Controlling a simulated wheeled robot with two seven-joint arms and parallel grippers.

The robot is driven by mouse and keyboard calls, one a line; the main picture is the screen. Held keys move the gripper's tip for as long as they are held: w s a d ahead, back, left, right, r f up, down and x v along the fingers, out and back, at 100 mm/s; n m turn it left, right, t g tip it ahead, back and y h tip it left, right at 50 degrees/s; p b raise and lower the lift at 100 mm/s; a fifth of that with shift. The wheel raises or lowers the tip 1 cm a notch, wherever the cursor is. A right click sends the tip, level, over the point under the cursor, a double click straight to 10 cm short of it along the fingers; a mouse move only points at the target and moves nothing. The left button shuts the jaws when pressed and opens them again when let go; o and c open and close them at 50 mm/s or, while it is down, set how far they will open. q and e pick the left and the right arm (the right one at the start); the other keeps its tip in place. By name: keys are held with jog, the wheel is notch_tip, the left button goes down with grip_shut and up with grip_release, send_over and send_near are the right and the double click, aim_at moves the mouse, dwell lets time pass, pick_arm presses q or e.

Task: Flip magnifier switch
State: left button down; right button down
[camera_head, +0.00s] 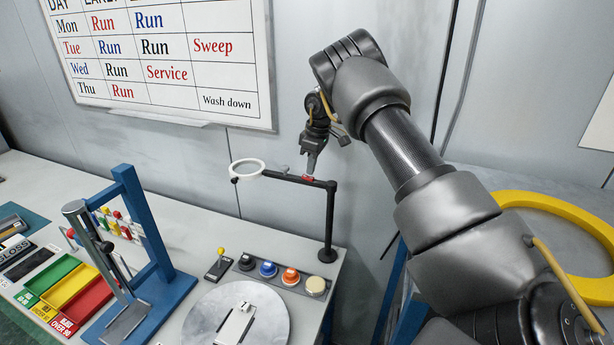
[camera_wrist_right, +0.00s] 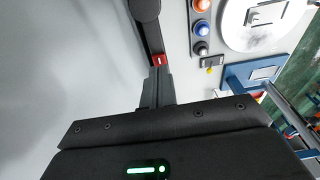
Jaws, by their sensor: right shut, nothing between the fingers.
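The magnifier is a round white-rimmed lens (camera_head: 247,168) on a black arm (camera_head: 285,177) carried by a black post (camera_head: 330,222) at the bench's back right. A small red switch (camera_head: 307,178) sits on the black arm; it also shows in the right wrist view (camera_wrist_right: 159,60). My right gripper (camera_head: 309,170) is shut and empty, pointing down with its fingertips right at the red switch. In the right wrist view its fingers (camera_wrist_right: 158,75) end beside the switch; whether they touch it I cannot tell. My left gripper is not in view.
A strip of colored knobs (camera_head: 268,269) and a yellow-tipped lever (camera_head: 219,264) stand below the magnifier. A round grey plate (camera_head: 209,319) is in front. A blue frame (camera_head: 160,262) and colored bins (camera_head: 68,287) are left. A wall board (camera_head: 160,55) hangs behind.

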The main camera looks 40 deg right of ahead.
aim_at(312, 178)
jog(key=shift+s+r, duration=0.1)
jog(key=shift+r, duration=2.8)
jog(key=shift+d+f, duration=0.1)
